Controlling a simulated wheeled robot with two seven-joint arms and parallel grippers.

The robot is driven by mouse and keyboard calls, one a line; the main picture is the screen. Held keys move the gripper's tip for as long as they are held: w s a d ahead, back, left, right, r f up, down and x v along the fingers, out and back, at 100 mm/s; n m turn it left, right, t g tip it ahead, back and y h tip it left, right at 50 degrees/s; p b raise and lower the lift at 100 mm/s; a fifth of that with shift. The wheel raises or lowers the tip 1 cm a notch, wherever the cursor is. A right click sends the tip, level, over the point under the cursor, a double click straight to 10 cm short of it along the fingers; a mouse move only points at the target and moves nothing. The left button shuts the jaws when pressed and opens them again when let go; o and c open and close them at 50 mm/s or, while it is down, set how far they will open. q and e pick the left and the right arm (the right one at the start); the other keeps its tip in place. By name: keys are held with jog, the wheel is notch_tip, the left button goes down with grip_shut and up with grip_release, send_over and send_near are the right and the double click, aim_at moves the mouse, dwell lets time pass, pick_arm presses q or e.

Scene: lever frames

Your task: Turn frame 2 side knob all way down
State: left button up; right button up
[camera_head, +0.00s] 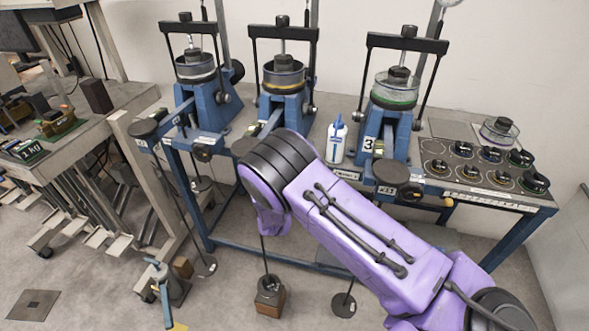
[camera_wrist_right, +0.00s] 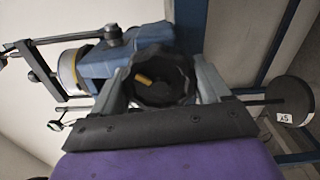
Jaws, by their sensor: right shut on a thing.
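Frame 2 (camera_head: 283,106) is the middle blue lever frame, with a yellow-ringed cylinder under its black crossbar. Its side knob is hidden behind my purple right arm in the head view. In the right wrist view a black lobed knob (camera_wrist_right: 165,78) with a yellow mark fills the space between the fingers of my right gripper (camera_wrist_right: 161,84). One grey finger stands on each side of the knob, and the gripper is shut on it. The yellow mark lies left of the knob's centre. My left gripper is in neither view.
Frame 3 (camera_head: 390,122) stands to the right and another blue frame (camera_head: 208,100) to the left. A white bottle (camera_head: 337,140) stands between frames 2 and 3. Black weights (camera_head: 492,155) sit at the bench's right. A round x5 plate (camera_wrist_right: 284,97) hangs beside the gripper.

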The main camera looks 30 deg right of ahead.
jog(key=shift+n, duration=1.2)
jog(key=o, duration=1.2)
jog(key=shift+n, duration=0.5)
jog(key=shift+o, duration=1)
jog(key=shift+w, duration=0.1)
jog(key=p+v, duration=0.2)
jog(key=v, duration=0.4)
jog(key=shift+d, duration=0.1)
jog(key=shift+f, duration=0.1)
